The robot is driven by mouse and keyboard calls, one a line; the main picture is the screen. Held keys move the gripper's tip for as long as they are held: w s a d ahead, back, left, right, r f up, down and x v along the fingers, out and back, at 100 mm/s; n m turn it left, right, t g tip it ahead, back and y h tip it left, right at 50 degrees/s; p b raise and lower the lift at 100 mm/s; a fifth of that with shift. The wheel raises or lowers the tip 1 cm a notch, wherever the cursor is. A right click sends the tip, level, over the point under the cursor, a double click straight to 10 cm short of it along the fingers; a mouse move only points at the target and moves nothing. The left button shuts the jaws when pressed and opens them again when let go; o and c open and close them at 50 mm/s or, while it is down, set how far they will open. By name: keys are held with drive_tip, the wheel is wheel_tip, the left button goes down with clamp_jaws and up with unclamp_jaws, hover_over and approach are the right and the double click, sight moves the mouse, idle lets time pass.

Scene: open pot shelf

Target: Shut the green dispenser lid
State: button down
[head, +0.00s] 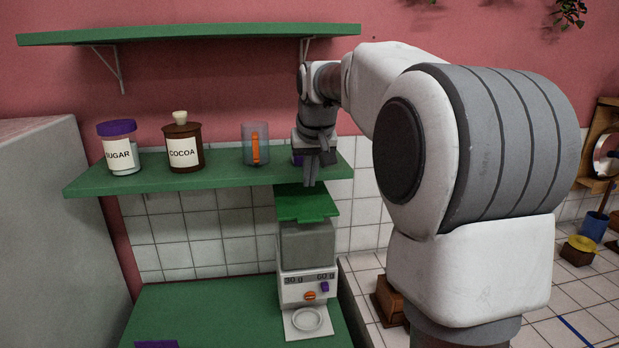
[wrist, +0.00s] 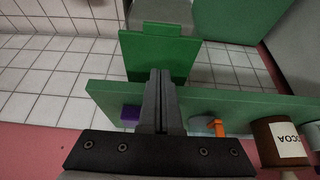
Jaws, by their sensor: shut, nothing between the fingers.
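The green dispenser lid (head: 306,205) shows as a broad panel at the top of the grey dispenser body (head: 307,245). How far it is tilted is hard to tell. In the wrist view the lid (wrist: 160,48) lies just beyond my fingertips. My gripper (head: 312,182) points down above the lid's back part, in front of the shelf edge. Its fingers are shut together and empty, also in the wrist view (wrist: 160,74). I cannot tell whether the tips touch the lid. The dispenser's front has an orange knob (head: 310,296), a purple part (head: 325,286) and a round dish (head: 307,319).
A green shelf (head: 215,178) behind my gripper holds a sugar jar (head: 121,148), a cocoa jar (head: 183,143), a clear cup with an orange strip (head: 255,144) and a purple item (wrist: 130,113). An upper shelf (head: 190,32) hangs above. The green counter (head: 210,308) is mostly clear.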

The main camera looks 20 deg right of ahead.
drive_tip(key=t+b, duration=0.2)
drive_tip(key=b, duration=0.7)
hover_over(310, 219)
drive_tip(key=s, duration=0.1)
drive_tip(key=shift+f, duration=2.25)
drive_tip(key=f+b, duration=0.1)
drive_tip(key=b, duration=0.1)
drive_tip(key=f+t+b, duration=0.1)
drive_tip(key=b, duration=0.2)
drive_tip(key=s+f+t+h+b, duration=0.1)
drive_tip(key=b, duration=0.1)
drive_tip(key=shift+a+f+b, duration=0.25)
drive_tip(key=shift+f+b, duration=0.05)
drive_tip(key=shift+b, duration=0.05)
drive_tip(key=shift+s, duration=0.1)
